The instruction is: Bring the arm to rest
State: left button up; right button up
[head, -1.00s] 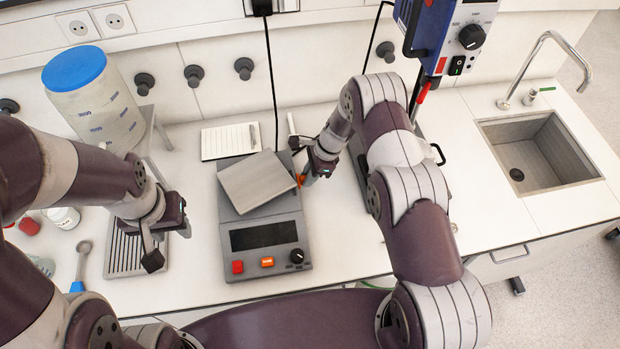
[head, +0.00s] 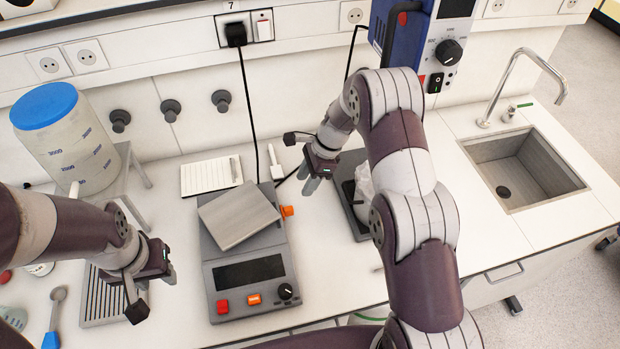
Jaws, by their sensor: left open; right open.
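My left gripper (head: 155,282) is open and empty, above the grooved drain tray at the left of the bench. My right gripper (head: 312,183) is open and empty, to the right of the plate of the grey balance (head: 245,270). The balance has a tilted square metal plate (head: 238,214), a dark display, and red and orange buttons. An orange part (head: 287,211) shows at the right edge of the balance, just left of my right gripper and apart from it.
A large jar with a blue lid (head: 44,106) stands on a stand at the back left. A notepad (head: 211,176) lies behind the balance. A blue stirrer unit (head: 423,45) rises behind my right arm. A sink (head: 525,167) is at the right. The bench front is mostly clear.

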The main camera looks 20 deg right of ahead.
jog(key=v, duration=0.2)
jog(key=shift+d+r, duration=0.2)
jog(key=shift+r, duration=0.15)
jog(key=s+r+n+h+b, duration=0.1)
jog(key=s+n+b, duration=0.1)
jog(key=s+n, duration=0.4)
jog(key=s+d+r+n+t+h+b, duration=0.1)
jog(key=s+n+h+b, duration=0.1)
jog(key=s+n, duration=0.4)
jog(key=s+d+r+n+h+b, duration=0.1)
jog(key=s+n+b, duration=0.1)
jog(key=s+n, duration=0.4)
jog(key=s, duration=0.5)
jog(key=shift+s+b, duration=0.3)
